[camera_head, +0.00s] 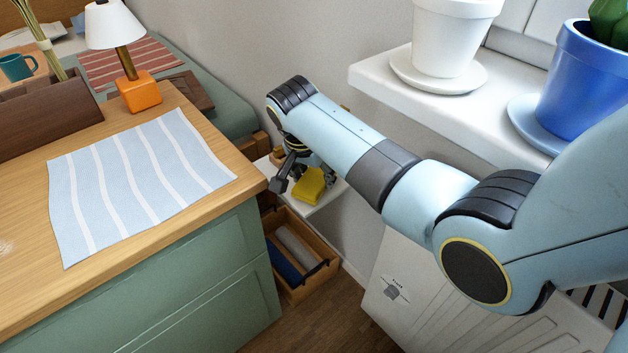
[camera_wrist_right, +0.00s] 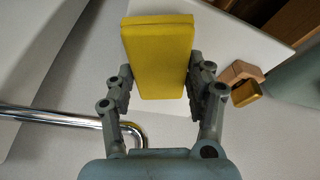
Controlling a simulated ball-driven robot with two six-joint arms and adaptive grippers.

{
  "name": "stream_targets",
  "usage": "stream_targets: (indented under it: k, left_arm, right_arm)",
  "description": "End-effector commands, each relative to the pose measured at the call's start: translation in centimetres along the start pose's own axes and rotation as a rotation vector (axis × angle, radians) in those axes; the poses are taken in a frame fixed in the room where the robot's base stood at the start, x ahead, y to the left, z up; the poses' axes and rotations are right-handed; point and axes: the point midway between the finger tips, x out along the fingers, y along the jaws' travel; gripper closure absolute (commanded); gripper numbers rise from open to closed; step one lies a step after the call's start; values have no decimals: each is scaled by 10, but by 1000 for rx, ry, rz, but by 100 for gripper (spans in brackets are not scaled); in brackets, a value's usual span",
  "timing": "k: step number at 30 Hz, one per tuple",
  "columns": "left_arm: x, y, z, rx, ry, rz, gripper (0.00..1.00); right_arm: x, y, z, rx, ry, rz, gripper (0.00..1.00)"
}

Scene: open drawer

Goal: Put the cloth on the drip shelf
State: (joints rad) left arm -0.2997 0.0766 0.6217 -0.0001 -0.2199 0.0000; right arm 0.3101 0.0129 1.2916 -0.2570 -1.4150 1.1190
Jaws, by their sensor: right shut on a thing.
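A yellow block-shaped thing (camera_head: 309,186), which looks like the folded cloth, is between the fingers of my right gripper (camera_head: 293,180). In the right wrist view the yellow cloth (camera_wrist_right: 158,58) stands out beyond the fingertips, with one grey finger at each side, shut on it. A small low white shelf (camera_head: 327,199) by the wall, seemingly the drip shelf, is right beneath it in the head view. I cannot tell whether the cloth touches the shelf. In the right wrist view a white surface (camera_wrist_right: 235,42) lies behind the cloth. My left gripper is not in view.
An open wooden drawer (camera_head: 322,276) with rolled cloths is below the shelf. A striped light-blue cloth (camera_head: 135,180) lies on the wooden counter (camera_head: 25,290). Pots stand on the windowsill (camera_head: 375,75). A chrome bar (camera_wrist_right: 60,116) and small wooden pieces (camera_wrist_right: 242,72) flank the gripper.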

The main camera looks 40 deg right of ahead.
Motion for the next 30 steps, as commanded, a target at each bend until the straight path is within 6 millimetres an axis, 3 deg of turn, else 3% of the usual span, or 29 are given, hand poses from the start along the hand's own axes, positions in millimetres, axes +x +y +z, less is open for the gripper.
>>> stream_targets:
  k: [2,11,12,17,26,30]
  left_arm:
    - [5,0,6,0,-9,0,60]
    - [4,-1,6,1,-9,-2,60]
    - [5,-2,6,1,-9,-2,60]
    - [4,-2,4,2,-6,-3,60]
    - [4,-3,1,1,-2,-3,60]
    - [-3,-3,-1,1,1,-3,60]
  right_arm:
    - [11,0,4,0,0,0,73]
    - [11,0,4,0,0,-1,73]
    - [12,0,4,0,0,-1,45]
    - [12,0,4,1,0,-1,24]
    - [10,0,3,1,1,-2,23]
    - [-7,-1,2,1,1,-4,23]
